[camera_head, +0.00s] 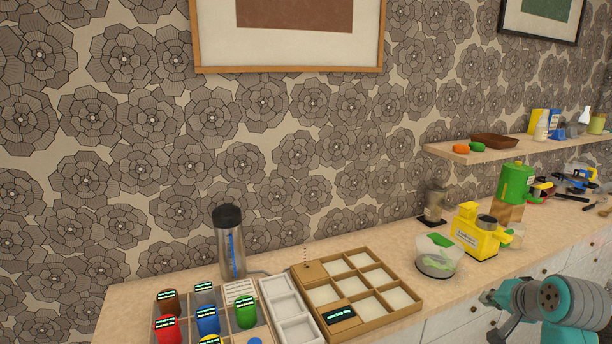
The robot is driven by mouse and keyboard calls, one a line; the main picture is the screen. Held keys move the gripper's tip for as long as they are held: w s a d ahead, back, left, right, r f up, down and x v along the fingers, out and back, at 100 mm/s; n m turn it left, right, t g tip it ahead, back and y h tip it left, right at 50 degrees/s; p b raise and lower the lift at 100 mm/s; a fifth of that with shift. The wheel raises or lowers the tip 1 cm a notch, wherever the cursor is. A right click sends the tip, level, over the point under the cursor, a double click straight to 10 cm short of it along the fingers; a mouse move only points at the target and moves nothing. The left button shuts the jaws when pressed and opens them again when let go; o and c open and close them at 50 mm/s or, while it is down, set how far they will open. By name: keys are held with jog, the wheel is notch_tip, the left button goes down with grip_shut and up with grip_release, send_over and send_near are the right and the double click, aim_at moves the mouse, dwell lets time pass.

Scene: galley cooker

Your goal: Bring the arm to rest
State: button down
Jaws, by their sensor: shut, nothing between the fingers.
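Part of my teal and grey arm (548,302) shows at the lower right corner, in front of the white drawer fronts below the counter. It is bent, and its lower part is cut off by the bottom edge of the picture. I see no gripper fingers, and nothing held shows. The visible arm links stand apart from the things on the counter.
The counter (398,266) holds a wooden compartment tray (388,318), a white tray (268,288), colored jars, a flask (230,250), a glass bowl (437,268) and a yellow machine (472,238). A shelf (470,157) hangs above.

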jog(key=s+a+f+n+t, duration=0.1)
jog(key=s+a+f, duration=0.2)
jog(key=a+f, duration=0.35)
jog(key=s+a+f, duration=0.3)
jog(key=s+f, duration=0.1)
jog(key=f, duration=0.6)
jog(key=s+a+f+n+t, duration=0.1)
jog(key=s+a+f, duration=0.3)
jog(key=s, duration=0.2)
jog(key=s+a+f+n+t, duration=0.1)
jog(key=s+a+f, duration=0.25)
jog(key=s, duration=0.25)
jog(key=s+a+n+t, duration=0.1)
jog(key=s+a+n, duration=0.3)
jog(key=s, duration=1.4)
jog(key=s+a+r+n+t, duration=0.1)
jog(key=s+a+r+n, duration=0.1)
jog(key=s+r, duration=0.7)
jog(key=s+a, duration=0.1)
jog(key=s, duration=0.2)
jog(key=shift+a+n+y, duration=0.3)
jog(key=shift+a, duration=0.1)
jog(key=shift+f, duration=0.1)
